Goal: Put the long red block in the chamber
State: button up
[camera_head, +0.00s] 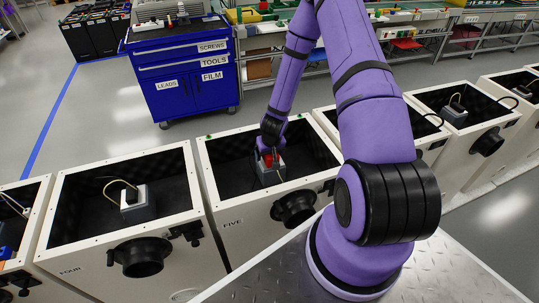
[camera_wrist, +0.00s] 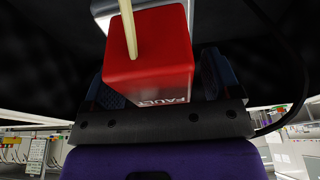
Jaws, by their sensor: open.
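A red block (camera_head: 268,160) is inside the open-topped chamber marked FIVE (camera_head: 236,210), at a grey box (camera_head: 272,177). In the wrist view the red block (camera_wrist: 148,62) fills the upper middle, with FAULT lettering on its near face and a pale cable or rod across it. Its full length is not clear. My gripper (camera_head: 269,150) reaches down into chamber FIVE. In the wrist view its dark fingers (camera_wrist: 163,84) are open, one on each side of the red block. I cannot tell whether they touch it.
Chamber FOUR (camera_head: 60,243) stands to the left with a grey box (camera_head: 138,203) and cable inside. More chambers (camera_head: 465,140) run to the right. A blue tool cabinet (camera_head: 185,75) and workbenches (camera_head: 440,25) stand behind, across open floor.

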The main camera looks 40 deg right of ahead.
jog(key=shift+f, duration=0.25)
dwell(0.5)
jog(key=shift+c, duration=0.5)
jog(key=c, duration=1.1)
jog(key=shift+a+r, duration=0.1)
jog(key=shift+r, duration=0.1)
jog(key=shift+r, duration=5.1)
